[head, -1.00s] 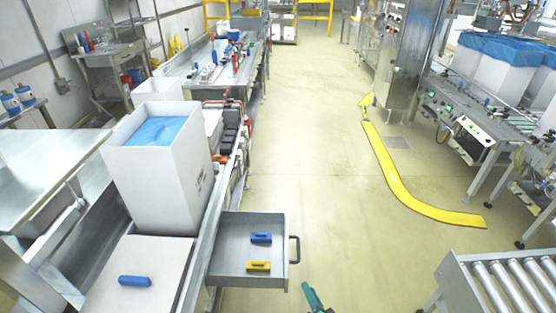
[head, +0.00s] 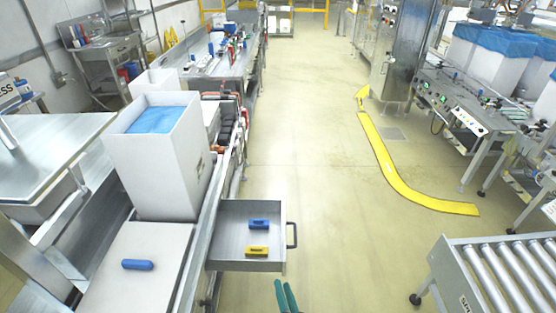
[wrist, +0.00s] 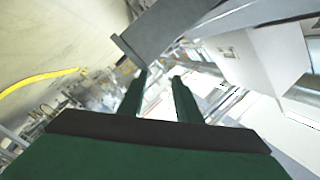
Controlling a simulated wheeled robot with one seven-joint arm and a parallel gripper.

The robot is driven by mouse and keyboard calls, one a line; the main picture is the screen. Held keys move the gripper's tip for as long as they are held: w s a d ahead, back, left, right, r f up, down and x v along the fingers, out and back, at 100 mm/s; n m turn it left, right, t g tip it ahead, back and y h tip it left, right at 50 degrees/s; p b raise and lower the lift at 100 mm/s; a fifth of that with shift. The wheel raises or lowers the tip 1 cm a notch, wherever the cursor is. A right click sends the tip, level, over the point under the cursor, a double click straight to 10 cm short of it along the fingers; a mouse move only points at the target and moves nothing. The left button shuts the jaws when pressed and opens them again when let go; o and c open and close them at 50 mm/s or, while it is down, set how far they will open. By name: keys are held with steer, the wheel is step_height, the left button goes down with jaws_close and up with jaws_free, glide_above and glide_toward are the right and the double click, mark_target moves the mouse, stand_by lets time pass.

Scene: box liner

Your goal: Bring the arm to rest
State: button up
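My gripper (head: 286,297) shows at the bottom of the head view, as two green fingers just right of the open drawer's front. In the wrist view its two green fingers (wrist: 158,97) stand apart with a gap between them, and nothing is held. The rest of my arm is out of the head view. The tips are close to the drawer, and I cannot tell the exact distance.
An open grey drawer (head: 227,244) holds a blue block (head: 258,224) and a yellow block (head: 257,252). A blue object (head: 138,264) lies on a white box lid. A tall white box (head: 152,172) has a blue liner. A roller conveyor (head: 500,275) stands right. The floor between is clear.

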steer(key=s+a+r+t+h, duration=0.1)
steer(key=s+a+r, duration=0.2)
steer(key=s, duration=0.2)
steer(key=s+a+r+t+h, duration=0.1)
steer(key=s+a+r+h, duration=0.15)
steer(key=s, duration=0.35)
steer(key=s+d+r+n+g, duration=0.1)
steer(key=s+r+n, duration=0.1)
steer(key=s+r, duration=0.3)
steer(key=s+d+r+n+g, duration=0.1)
steer(key=s+r, duration=0.4)
steer(key=s, duration=0.7)
steer(key=s+d+r+n+g+h, duration=0.1)
steer(key=s+r+n, duration=0.3)
steer(key=s, duration=0.5)
steer(key=shift+s+d+r+g, duration=0.25)
steer(key=shift+r+g, duration=0.05)
steer(key=shift+r, duration=0.35)
